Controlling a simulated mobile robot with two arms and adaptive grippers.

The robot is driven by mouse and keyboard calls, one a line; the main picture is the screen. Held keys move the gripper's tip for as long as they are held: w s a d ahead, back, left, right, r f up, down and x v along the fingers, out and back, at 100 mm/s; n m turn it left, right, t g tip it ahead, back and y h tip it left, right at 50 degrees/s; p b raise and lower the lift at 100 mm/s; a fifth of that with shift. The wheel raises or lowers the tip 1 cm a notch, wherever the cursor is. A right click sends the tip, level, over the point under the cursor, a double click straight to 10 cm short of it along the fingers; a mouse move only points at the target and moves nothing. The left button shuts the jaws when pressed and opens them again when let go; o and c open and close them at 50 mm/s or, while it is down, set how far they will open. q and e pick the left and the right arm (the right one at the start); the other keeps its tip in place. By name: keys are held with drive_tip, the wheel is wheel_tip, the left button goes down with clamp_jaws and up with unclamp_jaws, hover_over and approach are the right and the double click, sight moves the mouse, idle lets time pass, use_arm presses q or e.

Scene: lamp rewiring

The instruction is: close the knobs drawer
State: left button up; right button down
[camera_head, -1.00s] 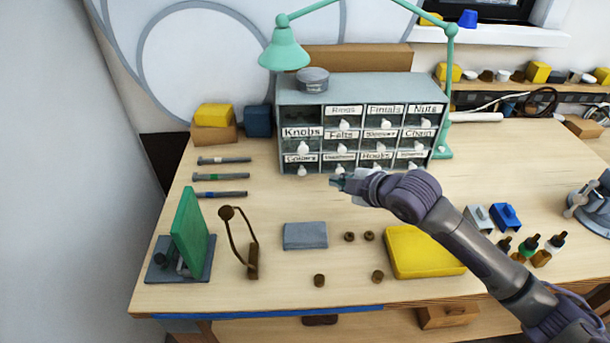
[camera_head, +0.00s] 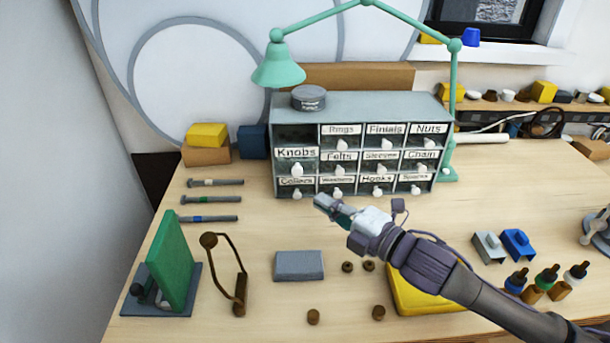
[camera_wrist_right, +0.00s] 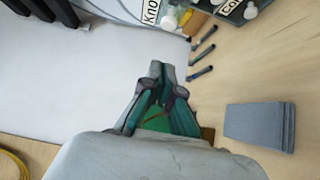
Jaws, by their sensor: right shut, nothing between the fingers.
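The knobs drawer (camera_head: 297,154) is in the left column of the grey drawer cabinet (camera_head: 360,104). Its labelled front stands out from the cabinet, with a dark gap above it and a white knob below the label. Its label also shows at the top of the right wrist view (camera_wrist_right: 152,12). My right gripper (camera_head: 323,203) is shut and empty, above the table in front of the cabinet, below and right of the knobs drawer and apart from it. Its fingers (camera_wrist_right: 167,80) show in the right wrist view. My left gripper is not in view.
A green lamp (camera_head: 278,68) arches over the cabinet, and a round tin (camera_head: 309,98) sits on top.

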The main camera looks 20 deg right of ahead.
drive_tip(key=w+a+p, duration=0.1)
drive_tip(key=w+p, duration=0.2)
drive_tip(key=w, duration=0.5)
drive_tip(key=shift+w+a, duration=0.2)
drive_tip(key=shift+a, duration=0.05)
